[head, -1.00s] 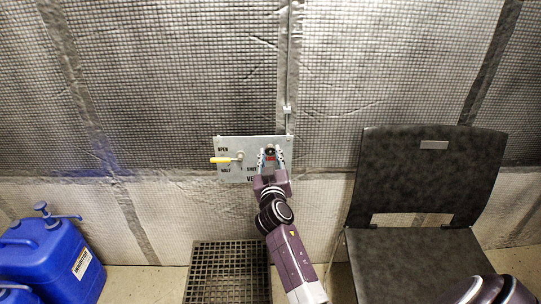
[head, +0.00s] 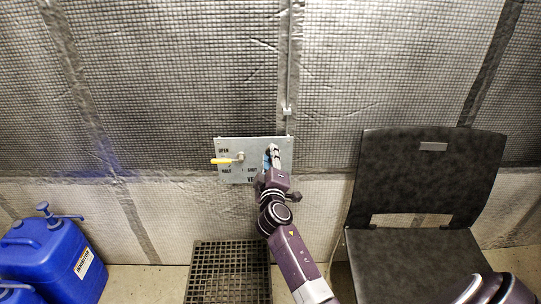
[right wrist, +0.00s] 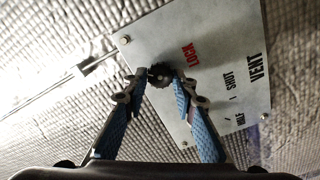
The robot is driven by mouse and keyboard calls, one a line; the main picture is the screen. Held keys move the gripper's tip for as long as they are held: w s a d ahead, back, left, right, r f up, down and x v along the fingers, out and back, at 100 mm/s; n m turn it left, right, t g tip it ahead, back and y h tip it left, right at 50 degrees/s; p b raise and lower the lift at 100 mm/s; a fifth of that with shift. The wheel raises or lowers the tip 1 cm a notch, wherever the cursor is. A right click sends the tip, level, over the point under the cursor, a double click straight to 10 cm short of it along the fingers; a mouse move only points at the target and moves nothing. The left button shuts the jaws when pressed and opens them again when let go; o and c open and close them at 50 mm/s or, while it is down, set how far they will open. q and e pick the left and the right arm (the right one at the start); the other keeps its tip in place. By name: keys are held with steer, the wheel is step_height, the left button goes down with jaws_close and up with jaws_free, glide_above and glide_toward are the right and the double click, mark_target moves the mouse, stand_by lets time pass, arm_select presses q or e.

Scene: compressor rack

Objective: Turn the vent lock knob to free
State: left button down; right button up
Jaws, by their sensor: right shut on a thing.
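The grey vent panel (head: 252,143) is fixed to the padded wall; it also shows tilted in the right wrist view (right wrist: 222,48). The small dark vent lock knob (right wrist: 160,75) is near one edge of the panel, beside the red word LOCK. My right gripper (right wrist: 160,80) is shut on the knob, with a blue-padded finger on each side. In the head view my right gripper (head: 272,155) is turned nearly edge-on and hides the knob. The knob's pointer position cannot be told. My left gripper is not in view.
A yellow-handled lever (head: 222,160) points left on the same panel, close to my right gripper. A black chair (head: 432,190) stands at the right. Blue canisters (head: 50,258) stand at the lower left. A dark floor grate (head: 228,268) lies below the panel.

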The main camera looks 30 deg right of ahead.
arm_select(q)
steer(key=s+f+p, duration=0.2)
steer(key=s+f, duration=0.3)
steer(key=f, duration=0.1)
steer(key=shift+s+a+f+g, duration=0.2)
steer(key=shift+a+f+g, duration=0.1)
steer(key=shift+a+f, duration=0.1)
arm_select(e)
steer(key=shift+f+n, duration=0.2)
steer(key=shift+n, duration=3.9)
steer(key=o, duration=1.2)
steer(key=shift+c, duration=0.2)
steer(key=shift+a+r, duration=0.1)
steer(key=v, duration=1.2)
